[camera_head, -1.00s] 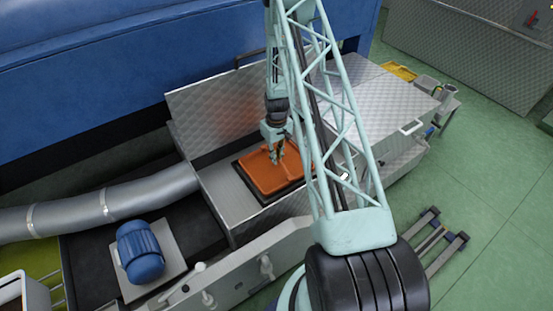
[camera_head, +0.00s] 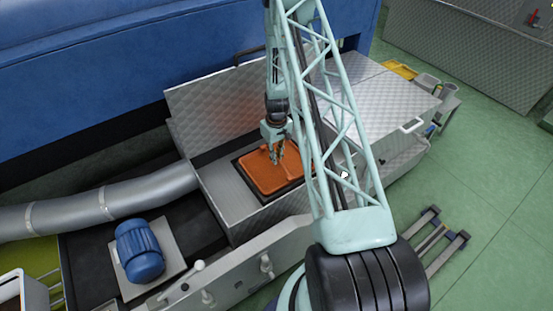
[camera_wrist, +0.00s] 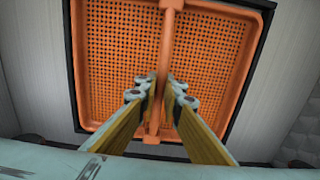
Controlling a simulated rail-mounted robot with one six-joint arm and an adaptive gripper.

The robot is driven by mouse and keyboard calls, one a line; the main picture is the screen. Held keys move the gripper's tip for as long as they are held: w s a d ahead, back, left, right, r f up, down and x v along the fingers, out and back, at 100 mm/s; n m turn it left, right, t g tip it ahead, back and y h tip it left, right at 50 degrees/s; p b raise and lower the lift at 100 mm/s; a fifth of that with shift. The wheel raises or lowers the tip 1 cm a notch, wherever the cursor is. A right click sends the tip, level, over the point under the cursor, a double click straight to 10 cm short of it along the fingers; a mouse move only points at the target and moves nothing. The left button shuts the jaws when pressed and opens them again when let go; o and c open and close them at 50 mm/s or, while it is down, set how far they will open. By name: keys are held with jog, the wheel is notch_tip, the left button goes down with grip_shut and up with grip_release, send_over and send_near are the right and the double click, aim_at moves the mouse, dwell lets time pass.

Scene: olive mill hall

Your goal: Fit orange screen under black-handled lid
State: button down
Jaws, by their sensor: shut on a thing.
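The orange screen (camera_head: 268,176) is a perforated tray with a raised rim and a central bar. It lies over a black-edged opening (camera_head: 262,199) in the metal housing, and the black edge also shows around it in the wrist view (camera_wrist: 75,70). I cannot tell whether it sits fully down. The black-handled lid (camera_head: 215,112) stands open behind the opening, its black handle (camera_head: 238,60) at the top edge. My gripper (camera_head: 277,160) is shut on the screen's central bar, as the wrist view (camera_wrist: 158,95) shows. My arm hides the screen's right part.
A closed metal lid with a pale handle (camera_head: 411,127) lies to the right. A blue motor (camera_head: 140,250) and a silver duct (camera_head: 120,197) are at left. A yellow tray (camera_head: 399,70) and small bins stand at the far right.

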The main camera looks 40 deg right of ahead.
jog(key=shift+f, duration=0.3)
dwell(0.5)
jog(key=c, duration=2.7)
grip_release()
jog(key=shift+r, duration=0.1)
jog(key=shift+r, duration=5.9)
jog(key=shift+r, duration=0.1)
